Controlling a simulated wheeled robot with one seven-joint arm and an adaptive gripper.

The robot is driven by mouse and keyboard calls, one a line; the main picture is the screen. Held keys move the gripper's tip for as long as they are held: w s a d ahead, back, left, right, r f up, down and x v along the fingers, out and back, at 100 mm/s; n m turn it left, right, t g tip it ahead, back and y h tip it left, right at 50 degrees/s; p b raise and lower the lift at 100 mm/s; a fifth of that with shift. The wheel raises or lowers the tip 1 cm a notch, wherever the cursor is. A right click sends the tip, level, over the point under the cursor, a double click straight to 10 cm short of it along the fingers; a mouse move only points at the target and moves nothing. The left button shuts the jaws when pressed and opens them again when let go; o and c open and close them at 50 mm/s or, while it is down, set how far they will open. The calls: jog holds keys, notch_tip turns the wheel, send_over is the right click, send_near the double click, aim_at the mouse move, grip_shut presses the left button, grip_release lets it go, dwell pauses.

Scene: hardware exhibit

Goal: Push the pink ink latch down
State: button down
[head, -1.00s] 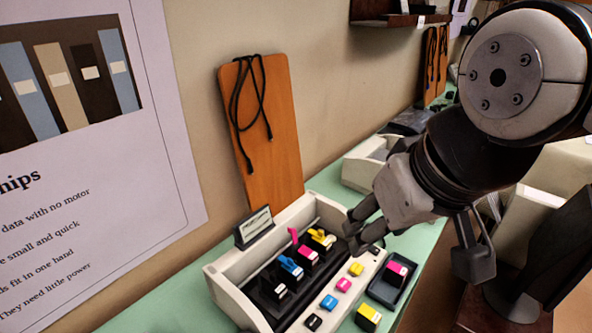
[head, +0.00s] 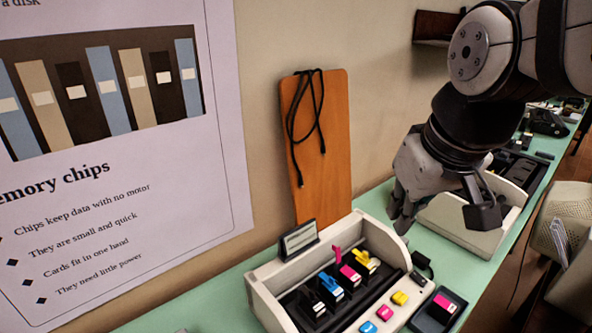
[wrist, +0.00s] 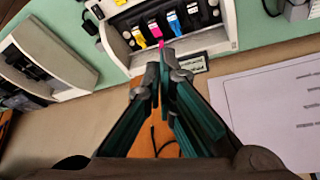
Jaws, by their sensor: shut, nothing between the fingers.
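The pink ink latch (head: 337,254) stands upright, above the pink cartridge (head: 349,276) in the cream printer carriage (head: 262,296). The yellow latch (head: 366,260) and blue latch (head: 329,281) lie lower on their cartridges, beside it. My gripper (head: 400,222) is shut and empty, fingers pointing down, to the right of and above the pink latch in the head view. In the wrist view my fingertips (wrist: 162,62) are in line with the pink latch (wrist: 160,45), just below it in the picture. Whether they touch cannot be told.
A dark label stand (head: 298,240) sits on the printer's rear edge. A dark tray (head: 440,306) with a pink cartridge and several coloured buttons (head: 384,313) lie in front. An orange board (head: 322,150) leans on the wall. A second cream printer (head: 463,226) stands at right.

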jog(key=w+a+f+n+g, duration=0.1)
jog(key=w+f, duration=0.2)
jog(key=w, duration=0.4)
jog(key=w+a+f+n, duration=0.1)
jog(key=w+f+n, duration=0.15)
jog(key=w, duration=0.45)
jog(key=n+g+y+b, duration=0.1)
jog(key=n+g+b, duration=0.1)
send_over(326, 239)
jog(key=s+d, duration=0.1)
jog(key=s, duration=0.1)
notch_tip(326, 239, down, 12)
jog(key=shift+f+m, duration=0.15)
jog(key=shift+m, duration=0.1)
jog(key=f, duration=0.3)
jog(key=w+f+p, duration=0.1)
jog(key=f, duration=0.6)
jog(key=shift+w+a, duration=0.15)
jog(key=shift+a, duration=0.25)
jog(key=shift+r, duration=0.1)
